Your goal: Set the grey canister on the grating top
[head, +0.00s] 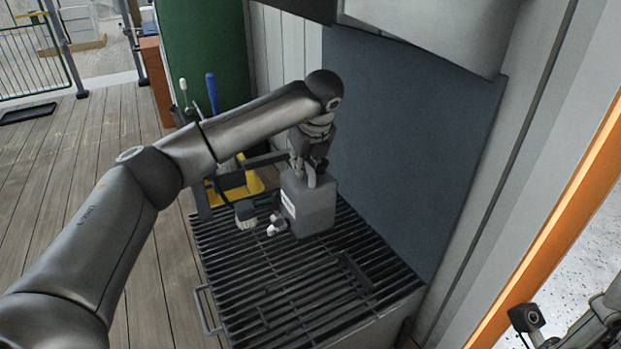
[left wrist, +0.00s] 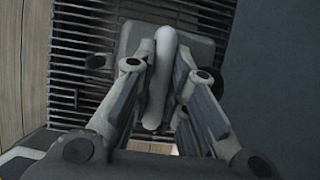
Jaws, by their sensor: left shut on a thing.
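The grey canister (head: 310,208) stands upright at the back of the dark grating top (head: 290,296) in the head view. It has a pale label on its side and a handle on top. My left gripper (head: 309,165) reaches down from above and is shut on the canister's handle. In the left wrist view the fingers (left wrist: 160,85) close on both sides of the pale handle (left wrist: 163,70), with the grey canister body (left wrist: 200,50) below over the slats. I cannot tell whether its base touches the grating. My right gripper does not clearly show; only part of that arm is at the lower right.
A brush (head: 245,215) and small pale fittings (head: 277,224) lie just left of the canister. A dark flat bar (head: 355,271) lies on the grating at right. A blue-grey panel (head: 410,140) stands close behind. The front of the grating is mostly bare.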

